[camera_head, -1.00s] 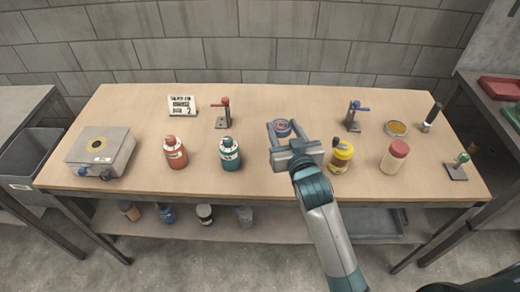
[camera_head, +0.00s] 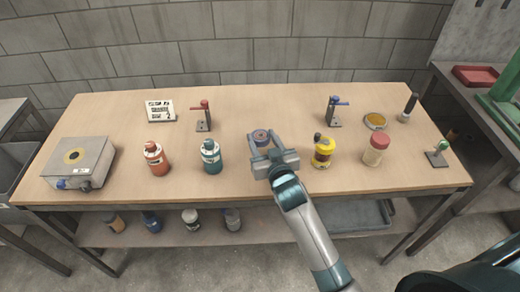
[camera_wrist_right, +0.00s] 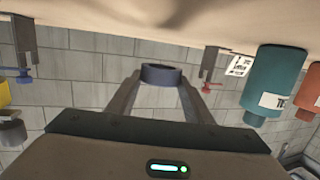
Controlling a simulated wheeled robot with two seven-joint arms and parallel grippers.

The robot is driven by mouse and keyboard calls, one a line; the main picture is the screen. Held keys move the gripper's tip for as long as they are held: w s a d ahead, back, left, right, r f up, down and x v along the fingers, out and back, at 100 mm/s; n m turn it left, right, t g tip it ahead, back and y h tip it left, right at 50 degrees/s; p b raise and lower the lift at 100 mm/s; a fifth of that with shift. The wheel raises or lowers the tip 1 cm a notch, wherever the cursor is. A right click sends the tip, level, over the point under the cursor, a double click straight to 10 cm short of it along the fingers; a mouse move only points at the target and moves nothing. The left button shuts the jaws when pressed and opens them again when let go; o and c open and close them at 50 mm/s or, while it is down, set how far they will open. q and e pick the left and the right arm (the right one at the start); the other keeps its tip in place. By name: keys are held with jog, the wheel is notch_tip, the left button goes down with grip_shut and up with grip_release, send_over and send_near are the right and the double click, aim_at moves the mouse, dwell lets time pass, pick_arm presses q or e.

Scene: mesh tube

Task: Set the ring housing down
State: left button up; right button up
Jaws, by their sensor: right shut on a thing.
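In the right wrist view, the ring housing (camera_wrist_right: 162,74) shows as a dark blue band between the two fingertips (camera_wrist_right: 160,85). I cannot tell whether its underside touches the table. My left gripper is not in view.
A teal bottle (camera_head: 211,156) and an orange bottle (camera_head: 156,158) stand left of the gripper; a yellow bottle (camera_head: 323,151) and a red-capped jar (camera_head: 375,151) stand right. Red-topped (camera_head: 203,117) and blue-topped (camera_head: 334,112) stands are behind. Bare tabletop lies behind the ring.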

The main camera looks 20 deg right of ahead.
aim_at(262, 151)
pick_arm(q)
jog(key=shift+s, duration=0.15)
pick_arm(e)
jog(key=shift+f, duration=0.75)
notch_tip(262, 151, down, 3)
jog(key=shift+r, duration=0.2)
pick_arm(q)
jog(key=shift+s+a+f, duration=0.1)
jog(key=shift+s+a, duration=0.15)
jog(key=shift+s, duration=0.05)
pick_arm(e)
jog(key=shift+f, duration=0.55)
